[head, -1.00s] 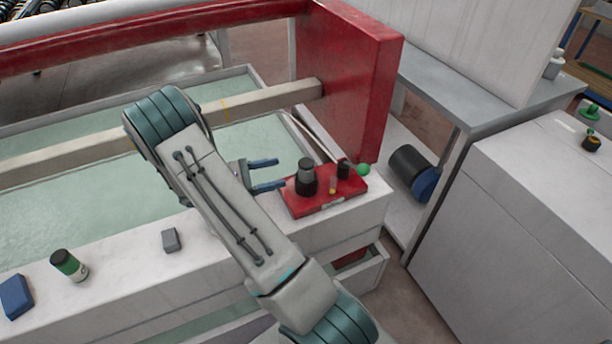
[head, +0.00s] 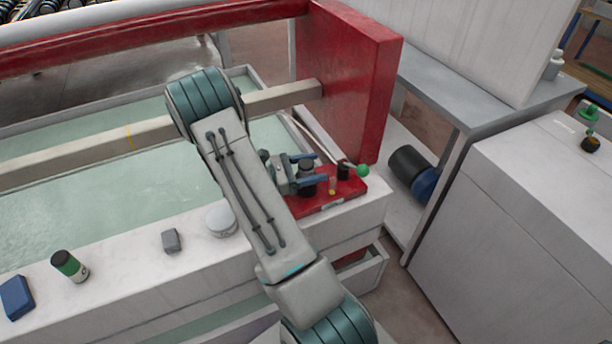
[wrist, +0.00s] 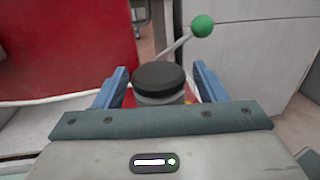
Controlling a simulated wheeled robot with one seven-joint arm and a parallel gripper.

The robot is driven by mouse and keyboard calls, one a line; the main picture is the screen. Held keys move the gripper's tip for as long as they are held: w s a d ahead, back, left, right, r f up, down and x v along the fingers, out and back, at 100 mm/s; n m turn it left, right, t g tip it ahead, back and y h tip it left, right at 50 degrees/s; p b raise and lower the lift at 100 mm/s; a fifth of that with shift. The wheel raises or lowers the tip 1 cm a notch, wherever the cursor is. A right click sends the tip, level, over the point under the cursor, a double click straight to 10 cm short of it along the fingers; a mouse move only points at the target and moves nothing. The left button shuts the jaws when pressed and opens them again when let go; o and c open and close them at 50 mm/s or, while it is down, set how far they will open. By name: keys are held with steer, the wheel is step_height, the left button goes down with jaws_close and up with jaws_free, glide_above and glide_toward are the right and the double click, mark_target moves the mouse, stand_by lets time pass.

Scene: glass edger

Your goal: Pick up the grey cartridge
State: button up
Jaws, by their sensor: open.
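The grey cartridge (head: 308,170) is a short grey cylinder with a black top. It stands upright on a red plate (head: 325,200) at the right end of the white ledge. My gripper (head: 312,172) is open, with its two blue fingers on either side of the cartridge. In the wrist view, the cartridge (wrist: 160,78) sits between the fingers of my gripper (wrist: 161,72), with gaps visible on both sides. Its lower part is hidden by the gripper body.
A green-knobbed lever (head: 363,170), a small black knob (head: 343,170) and a yellow piece (head: 332,186) are close by on the right. A red upright panel (head: 350,80) stands behind.

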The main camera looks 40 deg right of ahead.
steer(key=shift+c, duration=0.4)
steer(key=c, duration=1)
steer(key=shift+r, duration=0.1)
